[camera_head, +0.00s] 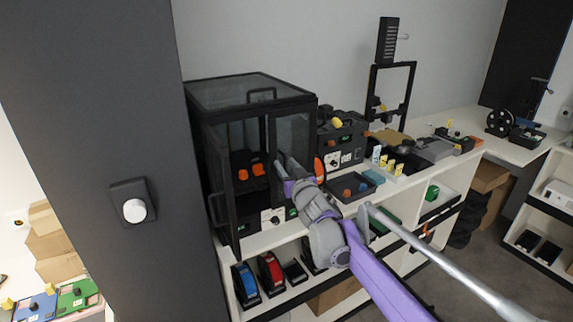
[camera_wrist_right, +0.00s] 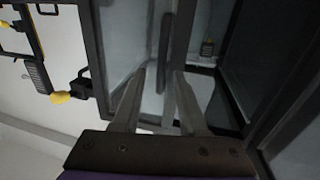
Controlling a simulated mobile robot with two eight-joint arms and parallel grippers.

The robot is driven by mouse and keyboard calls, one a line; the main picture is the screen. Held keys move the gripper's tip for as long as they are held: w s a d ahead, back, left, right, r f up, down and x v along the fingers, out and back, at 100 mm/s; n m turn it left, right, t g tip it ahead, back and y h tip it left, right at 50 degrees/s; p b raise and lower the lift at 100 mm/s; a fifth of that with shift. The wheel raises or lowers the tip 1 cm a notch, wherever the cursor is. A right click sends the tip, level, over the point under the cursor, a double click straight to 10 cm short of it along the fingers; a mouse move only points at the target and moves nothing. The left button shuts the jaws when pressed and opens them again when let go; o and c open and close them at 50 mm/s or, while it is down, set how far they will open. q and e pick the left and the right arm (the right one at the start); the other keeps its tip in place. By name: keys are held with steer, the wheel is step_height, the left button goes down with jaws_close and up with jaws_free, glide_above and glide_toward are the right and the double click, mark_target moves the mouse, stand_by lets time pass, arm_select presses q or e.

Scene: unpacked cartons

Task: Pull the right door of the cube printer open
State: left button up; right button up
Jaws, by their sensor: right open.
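The cube printer (camera_head: 248,92) is a black-framed box with clear panels, standing on the white shelf unit. A glazed door (camera_head: 217,185) at its left front stands swung outward, with a handle low on it. The right door (camera_head: 291,130) is a clear panel in a dark frame and looks closed; my right gripper partly covers it. My right gripper (camera_head: 283,164) is at this door, and its open fingers (camera_wrist_right: 161,72) show in the right wrist view. A dark upright bar (camera_wrist_right: 165,48), probably the door handle, lies just beyond and between the fingertips; I cannot tell contact. My left gripper is out of view.
Orange parts (camera_head: 258,169) are inside the printer. A dark tray (camera_head: 352,187) and a black machine (camera_head: 340,140) stand to its right. A grey pillar (camera_head: 90,120) stands at left.

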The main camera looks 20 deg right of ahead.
steer(key=shift+w, duration=0.1)
jaws_close()
stand_by(1.4)
